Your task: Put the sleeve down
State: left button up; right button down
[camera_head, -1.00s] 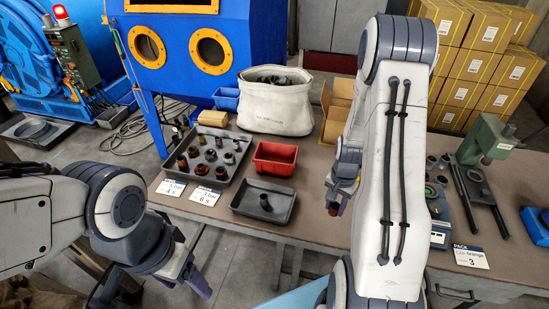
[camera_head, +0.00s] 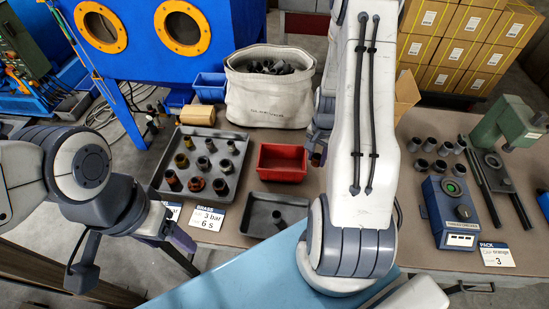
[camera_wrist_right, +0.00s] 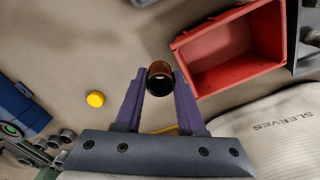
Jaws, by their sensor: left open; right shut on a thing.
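My right gripper (camera_wrist_right: 156,84) is shut on a brown sleeve (camera_wrist_right: 159,72), whose dark open end faces the camera in the right wrist view. I cannot tell how far the sleeve is from the tabletop. In the head view my right gripper (camera_head: 317,155) is partly hidden by my own arm, just right of the red bin (camera_head: 282,170); the held sleeve is not clear there. My left gripper (camera_head: 178,238) is open and empty, low in front of the table's left part.
A large grey tray (camera_head: 222,138) holds several sleeves; a small grey tray (camera_head: 256,226) holds one dark sleeve. A canvas bag (camera_head: 265,112) marked SLEEVES stands behind the red bin. A blue device (camera_head: 450,215), grey sleeves and a green press (camera_head: 505,130) stand right. A yellow disc (camera_wrist_right: 95,99) lies nearby.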

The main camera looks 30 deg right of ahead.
jog(key=w+a+f+p, duration=0.1)
jog(key=w+a+f, duration=0.1)
jog(key=w, duration=0.1)
jog(key=w+a+f+p, duration=0.1)
jog(key=w+a+f, duration=0.1)
jog(key=w, duration=0.1)
jog(key=w+a+f+p, duration=0.1)
jog(key=w+a+f, duration=0.1)
jog(key=w, duration=0.2)
jog(key=shift+a+f, duration=0.1)
jog(key=shift+f, duration=0.25)
notch_tip(320, 180, down, 4)
jog(key=shift+r+p, duration=0.2)
jog(key=shift+p, duration=0.85)
jog(key=shift+f, duration=0.3)
jog(key=shift+f+b, duration=0.3)
jog(key=shift+b, duration=0.05)
jog(key=c, duration=0.5)
grip_release()
jog(key=shift+r, duration=0.15)
